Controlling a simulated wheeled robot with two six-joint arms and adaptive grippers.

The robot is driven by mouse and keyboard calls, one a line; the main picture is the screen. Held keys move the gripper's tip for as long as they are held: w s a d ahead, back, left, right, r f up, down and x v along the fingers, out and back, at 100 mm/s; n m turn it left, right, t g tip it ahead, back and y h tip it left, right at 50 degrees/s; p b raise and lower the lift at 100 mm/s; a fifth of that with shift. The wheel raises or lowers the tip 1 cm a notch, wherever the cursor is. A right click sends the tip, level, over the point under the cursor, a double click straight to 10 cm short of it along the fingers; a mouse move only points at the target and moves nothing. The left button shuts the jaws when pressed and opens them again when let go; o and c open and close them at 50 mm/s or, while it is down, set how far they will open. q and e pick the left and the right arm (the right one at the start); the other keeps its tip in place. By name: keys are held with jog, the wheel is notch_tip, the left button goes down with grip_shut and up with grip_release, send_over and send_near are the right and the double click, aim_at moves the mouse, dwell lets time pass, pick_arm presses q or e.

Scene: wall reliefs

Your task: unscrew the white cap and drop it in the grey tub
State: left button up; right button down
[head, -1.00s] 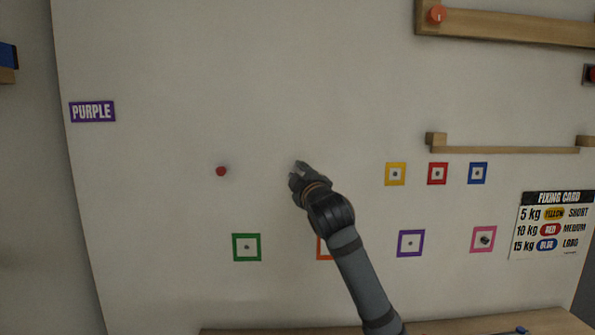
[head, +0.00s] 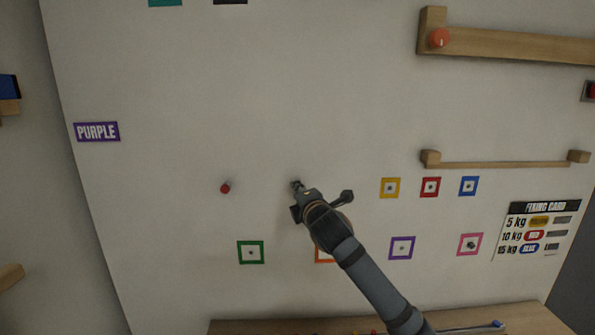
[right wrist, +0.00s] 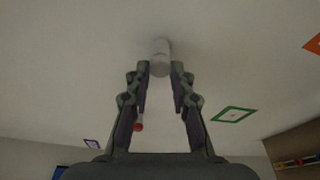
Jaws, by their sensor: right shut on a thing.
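The white cap (right wrist: 161,57) is a small pale cylinder standing out from the wall, seen in the right wrist view. My right gripper (right wrist: 160,68) is shut on the cap, with one fingertip on each side of it. In the head view my right gripper (head: 297,186) is at the wall and mostly hides the cap. I cannot tell whether the cap is still on its thread. The grey tub is not in view. My left gripper is not in view.
A red-tipped peg (head: 225,188) sticks out of the wall left of the gripper. Coloured square frames, such as the yellow one (head: 390,188), are to the right and below. A wooden rail (head: 505,164) and a bench (head: 270,326) are also in view. The wall above the gripper is clear.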

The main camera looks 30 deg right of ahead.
jog(key=shift+n, duration=0.5)
jog(key=n+g, duration=0.1)
jog(key=n, duration=0.3)
jog(key=n+g, duration=0.1)
jog(key=n, duration=0.1)
jog(key=n+h, duration=0.1)
jog(key=n, duration=0.1)
jog(key=shift+a+n+g+h, duration=0.1)
jog(key=shift+n+g+h, duration=0.2)
jog(key=shift+g, duration=0.1)
jog(key=c, duration=1.4)
grip_release()
